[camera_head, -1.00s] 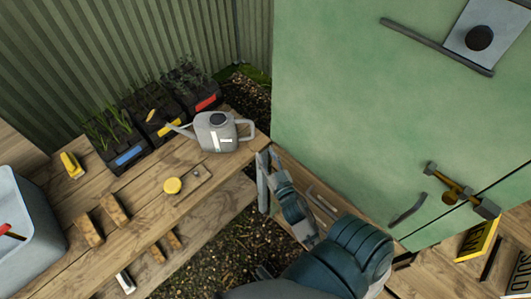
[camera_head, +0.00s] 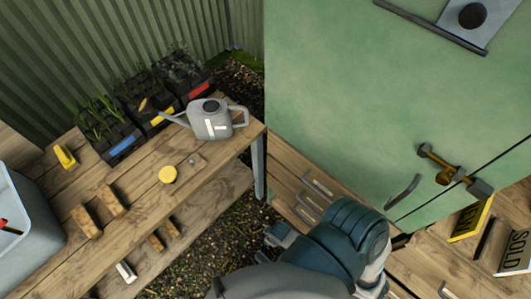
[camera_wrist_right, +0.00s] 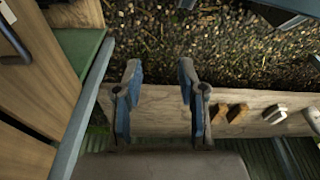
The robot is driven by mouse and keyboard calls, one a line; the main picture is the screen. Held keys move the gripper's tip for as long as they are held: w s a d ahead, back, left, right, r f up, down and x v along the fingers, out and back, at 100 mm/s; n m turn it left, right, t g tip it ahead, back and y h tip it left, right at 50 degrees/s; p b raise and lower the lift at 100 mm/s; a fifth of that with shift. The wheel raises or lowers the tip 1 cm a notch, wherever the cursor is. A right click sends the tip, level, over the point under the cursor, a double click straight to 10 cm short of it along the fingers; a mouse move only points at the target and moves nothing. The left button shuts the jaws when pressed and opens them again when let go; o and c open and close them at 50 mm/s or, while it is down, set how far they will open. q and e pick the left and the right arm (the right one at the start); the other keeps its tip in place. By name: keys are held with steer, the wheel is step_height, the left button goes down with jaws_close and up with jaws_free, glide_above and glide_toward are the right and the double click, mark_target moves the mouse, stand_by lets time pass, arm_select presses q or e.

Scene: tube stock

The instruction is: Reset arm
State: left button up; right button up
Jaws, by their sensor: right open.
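My right arm (camera_head: 345,245) comes in at the bottom of the head view, bent, beside the wooden bench and the drawers. Its gripper fingers do not show clearly there. In the right wrist view my right gripper (camera_wrist_right: 160,80) is open, with two blue-grey fingers apart and nothing between them. It is over the gravel, near the wooden shelf edge (camera_wrist_right: 265,98). My left gripper is in neither view.
A green cabinet (camera_head: 350,90) stands right, above drawers (camera_head: 315,190). A grey bin (camera_head: 30,215) is left. Gravel (camera_head: 225,235) lies below.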

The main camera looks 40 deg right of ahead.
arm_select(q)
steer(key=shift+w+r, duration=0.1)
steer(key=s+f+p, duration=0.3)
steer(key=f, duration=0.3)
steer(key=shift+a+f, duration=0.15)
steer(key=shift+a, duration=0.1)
arm_select(e)
steer(key=s+f, duration=0.3)
steer(key=f, duration=0.3)
steer(key=shift+d+f, duration=0.15)
steer(key=shift+d, duration=0.15)
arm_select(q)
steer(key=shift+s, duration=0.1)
arm_select(e)
steer(key=shift+s, duration=0.1)
